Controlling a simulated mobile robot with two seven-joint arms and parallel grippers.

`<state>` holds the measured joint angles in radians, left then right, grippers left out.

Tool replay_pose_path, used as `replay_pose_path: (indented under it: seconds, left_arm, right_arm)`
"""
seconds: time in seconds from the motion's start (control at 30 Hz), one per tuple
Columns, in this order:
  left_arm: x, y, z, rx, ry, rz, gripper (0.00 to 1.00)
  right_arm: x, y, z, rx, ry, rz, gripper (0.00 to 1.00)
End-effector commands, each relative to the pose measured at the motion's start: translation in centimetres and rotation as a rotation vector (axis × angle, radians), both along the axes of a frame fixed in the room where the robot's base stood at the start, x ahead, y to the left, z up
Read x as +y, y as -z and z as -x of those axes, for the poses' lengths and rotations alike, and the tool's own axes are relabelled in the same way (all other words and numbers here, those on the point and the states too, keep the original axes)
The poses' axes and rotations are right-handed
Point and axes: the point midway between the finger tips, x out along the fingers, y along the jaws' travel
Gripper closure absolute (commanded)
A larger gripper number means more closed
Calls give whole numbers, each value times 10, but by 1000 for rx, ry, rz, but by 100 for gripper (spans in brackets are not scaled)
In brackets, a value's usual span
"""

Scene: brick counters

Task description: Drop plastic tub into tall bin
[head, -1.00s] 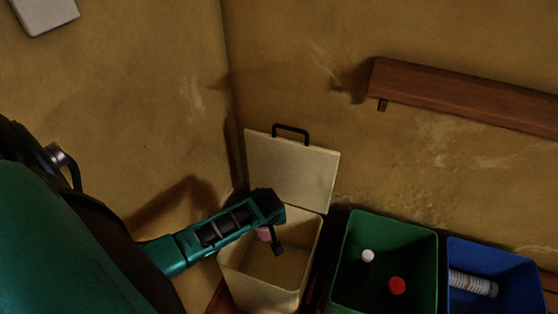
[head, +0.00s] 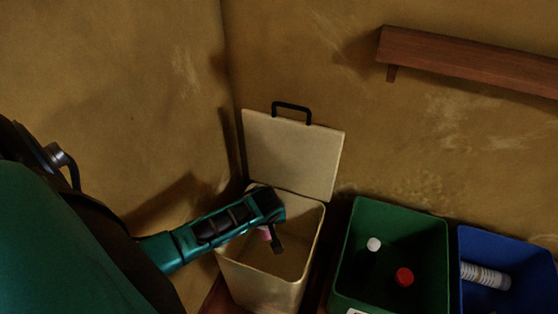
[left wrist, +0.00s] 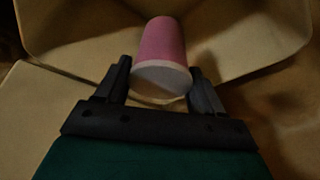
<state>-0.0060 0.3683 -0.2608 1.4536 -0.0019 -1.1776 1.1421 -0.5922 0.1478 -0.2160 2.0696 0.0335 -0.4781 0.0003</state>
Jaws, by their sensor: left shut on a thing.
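The plastic tub (left wrist: 163,45) is pink with a pale end and sits between the two fingers of my left gripper (left wrist: 160,82) in the left wrist view. In the head view the left gripper (head: 269,236) is over the mouth of the tall cream bin (head: 262,283), with a bit of the pink tub (head: 264,233) showing beside a finger. The gripper is shut on the tub. The bin's lid (head: 290,155), with a black handle, stands open against the wall. The bin's inside also shows around the tub in the left wrist view (left wrist: 240,30). My right gripper is not in view.
A green bin (head: 425,235) right of the tall bin holds a white-capped thing (head: 374,244) and a red-capped thing (head: 404,277). A blue bin (head: 520,255) further right holds a white ribbed cylinder (head: 485,276). A wooden shelf (head: 470,60) is on the wall above.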

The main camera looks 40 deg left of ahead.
Motion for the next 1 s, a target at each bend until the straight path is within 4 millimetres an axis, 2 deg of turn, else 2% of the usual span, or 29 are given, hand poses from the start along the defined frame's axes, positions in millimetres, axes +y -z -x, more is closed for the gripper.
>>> replay_pose_path:
  seconds: [0.03, 0.07, 0.33, 0.67, 0.77, 1.0]
  left_arm:
    - [0, -1, 0, 0, 0, 0, 60]
    - [0, -1, 0, 0, 0, 0, 29]
    - [0, 0, 0, 0, 0, 0, 3]
    - [-1, -5, 1, -1, 0, 1, 2]
    - [-5, -18, 4, -1, 1, 2, 2]
    - [-20, -68, 17, -1, 1, 3, 2]
  right_arm:
    - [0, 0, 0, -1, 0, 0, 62]
    - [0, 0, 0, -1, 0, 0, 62]
    - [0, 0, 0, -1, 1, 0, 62]
    - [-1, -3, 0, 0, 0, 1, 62]
    - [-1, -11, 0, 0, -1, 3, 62]
    - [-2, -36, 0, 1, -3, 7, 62]
